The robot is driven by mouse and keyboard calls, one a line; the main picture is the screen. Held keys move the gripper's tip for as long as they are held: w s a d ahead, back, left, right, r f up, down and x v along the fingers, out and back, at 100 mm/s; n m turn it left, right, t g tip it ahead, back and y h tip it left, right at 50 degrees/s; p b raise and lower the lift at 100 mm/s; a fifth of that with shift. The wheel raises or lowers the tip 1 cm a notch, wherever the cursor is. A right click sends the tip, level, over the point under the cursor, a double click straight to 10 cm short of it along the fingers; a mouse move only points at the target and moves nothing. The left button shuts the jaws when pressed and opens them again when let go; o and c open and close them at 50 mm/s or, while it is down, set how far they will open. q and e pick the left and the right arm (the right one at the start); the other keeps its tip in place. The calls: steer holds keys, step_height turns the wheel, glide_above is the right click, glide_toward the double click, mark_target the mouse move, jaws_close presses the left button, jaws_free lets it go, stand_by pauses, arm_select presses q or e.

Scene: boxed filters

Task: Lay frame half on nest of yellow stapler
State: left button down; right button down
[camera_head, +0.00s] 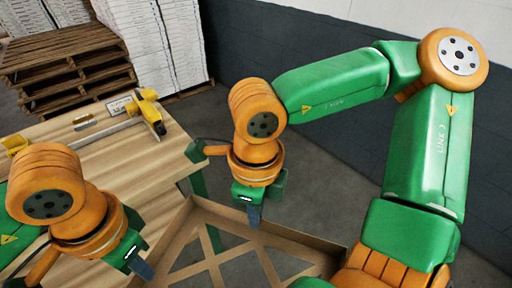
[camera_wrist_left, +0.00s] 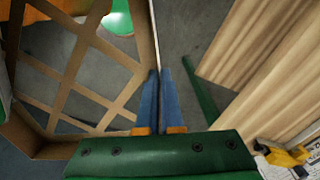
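The frame half (camera_head: 213,268), a brown tray-like frame with walls and a diagonal lattice, hangs in the air beside the table; it also shows in the left wrist view (camera_wrist_left: 68,76). My left gripper (camera_head: 143,268) is shut on its left wall; in the wrist view the wall runs between the blue fingers (camera_wrist_left: 159,98). My right gripper (camera_head: 251,214) is at the far wall and appears shut on it; its fingers show edge-on. The yellow stapler (camera_head: 151,111) is at the table's far right corner, with a pale bar beside it. The nest's outline is hard to make out.
The wooden table (camera_head: 112,160) is at the left, with a yellow block (camera_head: 16,143) at its left edge and a small card (camera_head: 118,104) by the stapler. Pallets (camera_head: 62,68) and white stacked boxes (camera_head: 155,40) stand behind. Bare floor lies below the frame half.

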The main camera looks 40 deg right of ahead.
arm_select(q)
steer(key=shift+a, duration=0.1)
steer(key=c, duration=1)
jaws_free()
